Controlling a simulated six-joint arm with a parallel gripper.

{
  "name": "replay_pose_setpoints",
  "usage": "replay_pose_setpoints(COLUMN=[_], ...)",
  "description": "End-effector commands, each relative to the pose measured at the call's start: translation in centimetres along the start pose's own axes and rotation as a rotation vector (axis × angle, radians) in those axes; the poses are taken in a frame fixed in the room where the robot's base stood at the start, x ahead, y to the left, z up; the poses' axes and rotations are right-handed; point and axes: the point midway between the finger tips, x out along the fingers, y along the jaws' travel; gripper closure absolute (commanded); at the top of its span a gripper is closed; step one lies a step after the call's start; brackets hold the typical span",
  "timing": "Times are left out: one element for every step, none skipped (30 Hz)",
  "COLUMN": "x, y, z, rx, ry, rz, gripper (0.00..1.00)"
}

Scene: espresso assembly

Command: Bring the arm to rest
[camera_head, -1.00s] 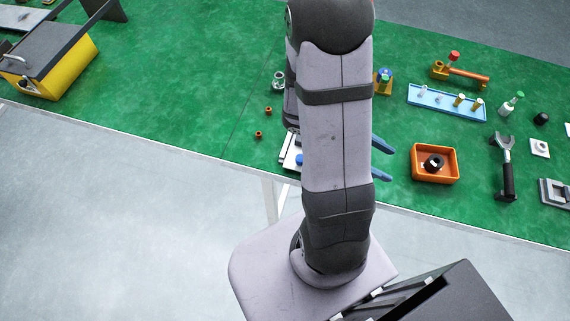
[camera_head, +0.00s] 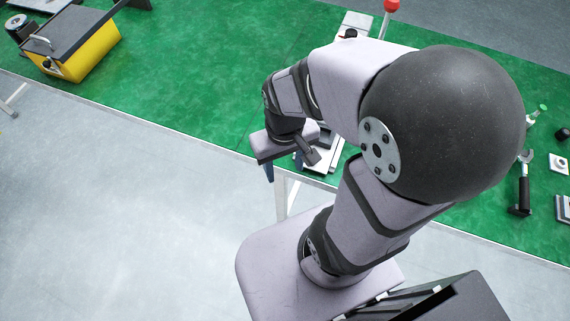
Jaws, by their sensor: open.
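My arm is folded, with its large dark elbow joint at the right of the view and its forearm reaching left. My gripper (camera_head: 283,172) hangs at the near edge of the green table (camera_head: 190,90), pointing down. It is open, and I see nothing between its fingers. Part of the fingers is hard to make out against the table edge and leg.
A yellow box with a dark top (camera_head: 85,52) stands at the far left. A tool with a black handle (camera_head: 524,190) lies at the right. The table's left-middle is clear.

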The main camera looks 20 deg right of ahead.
Motion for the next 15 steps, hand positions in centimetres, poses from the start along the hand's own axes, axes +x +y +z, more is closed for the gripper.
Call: replay_pose_setpoints(x=[0.0,0.0,-0.2,-0.4,-0.6,-1.1,-1.5,-1.9,-2.6,-3.1,-3.5,-4.1,-4.5,-4.8,-5.0], y=[0.0,0.0,0.0,0.0,0.0,0.0,0.0,0.1,0.1,0.1,0.1,0.1,0.1,0.1,0.1], z=[0.0,0.0,0.0,0.0,0.0,0.0,0.0,0.0,0.0,0.0,0.0,0.0,0.0,0.0,0.0], rx=[0.000,0.000,0.000,0.000,0.000,0.000,0.000,0.000,0.000,0.000,0.000,0.000,0.000,0.000,0.000], ry=[-0.001,-0.001,-0.001,-0.001,-0.002,-0.002,-0.002,-0.002,-0.002,-0.002,-0.002,-0.002,-0.002,-0.002,-0.002], rz=[0.000,0.001,0.001,0.001,0.001,0.001,0.001,0.001,0.001,0.001,0.001,0.001,0.001,0.001,0.001], gripper=[0.52,0.52,0.52,0.52,0.52,0.52,0.52,0.52,0.52,0.52,0.52,0.52,0.52,0.52,0.52])
